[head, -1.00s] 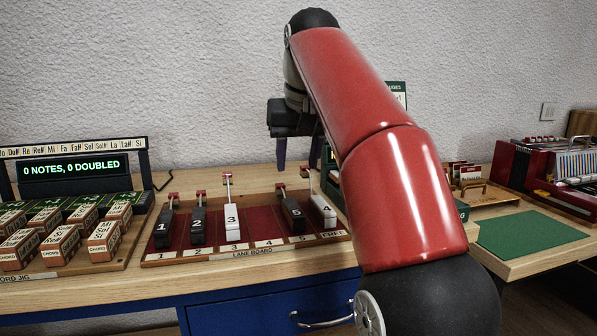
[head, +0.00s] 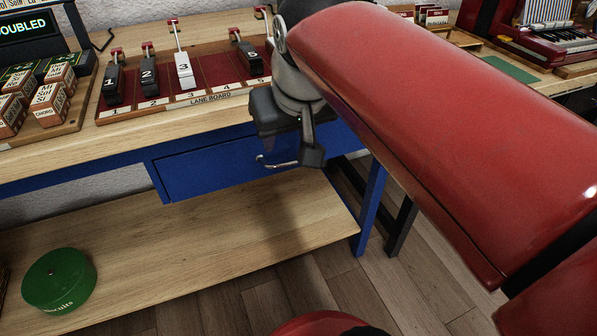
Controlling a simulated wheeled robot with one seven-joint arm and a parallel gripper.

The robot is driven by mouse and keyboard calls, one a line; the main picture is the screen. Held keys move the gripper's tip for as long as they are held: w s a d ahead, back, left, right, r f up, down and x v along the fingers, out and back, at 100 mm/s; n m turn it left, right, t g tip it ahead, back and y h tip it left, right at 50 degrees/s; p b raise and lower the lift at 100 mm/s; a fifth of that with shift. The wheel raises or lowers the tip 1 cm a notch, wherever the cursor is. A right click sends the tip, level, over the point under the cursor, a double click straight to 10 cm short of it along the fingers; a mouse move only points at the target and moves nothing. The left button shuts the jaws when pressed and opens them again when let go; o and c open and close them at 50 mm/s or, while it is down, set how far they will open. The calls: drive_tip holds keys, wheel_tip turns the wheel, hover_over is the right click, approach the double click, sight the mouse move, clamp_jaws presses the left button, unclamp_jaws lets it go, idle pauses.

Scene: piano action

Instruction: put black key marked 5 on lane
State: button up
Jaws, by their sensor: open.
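The black key marked 5 (head: 250,59) stands upright on the lane board (head: 210,98) at the upper left of the head view. It is behind the lane label 5, at the right of the visible lanes. The lane behind label 4 is empty. Black keys 1 (head: 112,84) and 2 (head: 148,72) and white key 3 (head: 184,70) stand in their own lanes. My gripper (head: 297,150) is open, in front of the bench edge, right of and nearer than the board. Its far finger is not clearly seen. My arm hides the board's right end.
A blue drawer (head: 215,168) with a metal handle is under the bench top. Chord blocks (head: 50,100) stand at the left. A green biscuit tin (head: 58,280) sits on the lower shelf (head: 200,255). A green mat (head: 510,68) lies at the right.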

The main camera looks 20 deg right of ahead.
drive_tip(key=s+f, duration=0.7)
drive_tip(key=f, duration=0.4)
drive_tip(key=shift+s+f, duration=0.25)
